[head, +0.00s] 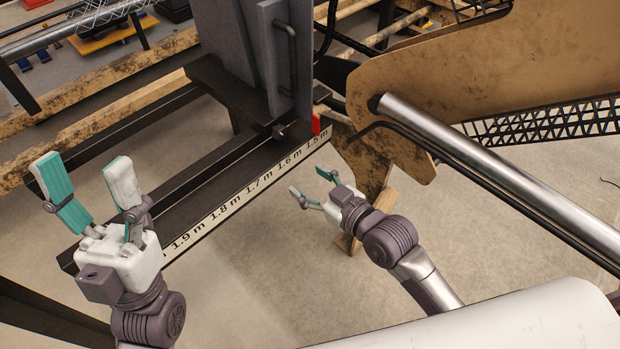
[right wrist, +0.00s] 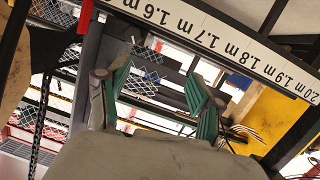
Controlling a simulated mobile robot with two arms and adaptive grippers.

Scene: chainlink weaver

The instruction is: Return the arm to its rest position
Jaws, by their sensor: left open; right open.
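My left gripper (head: 88,193) is at the left of the head view, pointing up with its two green-padded fingers spread wide and nothing between them. It is in front of the black rail with the measuring strip. My right gripper (head: 310,184) is near the middle of the head view, lower than the rail's right end, with its fingers apart and empty. In the right wrist view its green-padded fingers (right wrist: 160,95) stand apart with only background between them. Neither gripper is seen holding anything.
The measuring strip (head: 232,201) runs diagonally on the black rail. A red tab (head: 316,124) sits by a grey upright plate (head: 270,55). A brown machine panel (head: 500,60) and a metal tube (head: 500,170) are at the right. Bare floor (head: 270,280) shows below.

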